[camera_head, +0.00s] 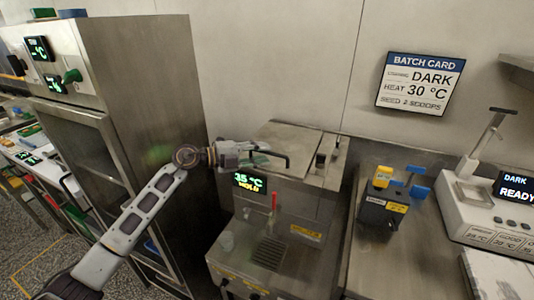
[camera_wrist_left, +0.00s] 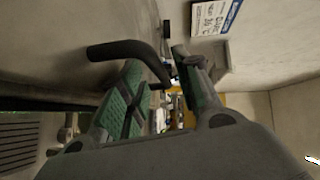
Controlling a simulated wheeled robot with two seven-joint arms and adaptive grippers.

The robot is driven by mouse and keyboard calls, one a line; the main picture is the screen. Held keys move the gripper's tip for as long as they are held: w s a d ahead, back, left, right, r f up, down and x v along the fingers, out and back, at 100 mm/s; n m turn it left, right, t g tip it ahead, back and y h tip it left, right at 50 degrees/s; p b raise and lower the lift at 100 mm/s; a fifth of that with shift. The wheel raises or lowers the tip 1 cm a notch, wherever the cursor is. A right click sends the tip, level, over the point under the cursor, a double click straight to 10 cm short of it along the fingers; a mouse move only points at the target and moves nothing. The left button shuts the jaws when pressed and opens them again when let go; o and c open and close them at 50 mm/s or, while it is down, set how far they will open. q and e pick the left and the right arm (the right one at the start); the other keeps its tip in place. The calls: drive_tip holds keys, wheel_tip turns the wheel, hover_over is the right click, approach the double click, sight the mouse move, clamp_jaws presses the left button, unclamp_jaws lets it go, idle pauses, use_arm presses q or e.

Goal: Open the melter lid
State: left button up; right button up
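The melter (camera_head: 265,205) is a steel unit with a green display reading 35 °C HOLD. Its flat lid (camera_head: 302,138) lies closed on top, with a black bar handle (camera_head: 287,161) along the front. My left gripper (camera_head: 262,153) is at the left part of this handle. In the left wrist view my left gripper (camera_wrist_left: 157,62) has its two green-padded fingers apart. The black handle (camera_wrist_left: 118,48) crosses near the fingertips and its bent end runs down toward the gap between them. Whether the pads touch it is unclear. My right gripper is not in view.
A tall steel cabinet (camera_head: 160,90) stands close to the left of the melter. A batch card (camera_head: 420,84) hangs on the back wall.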

use_arm(q)
drive_tip(key=shift+x, duration=1.15)
clamp_jaws()
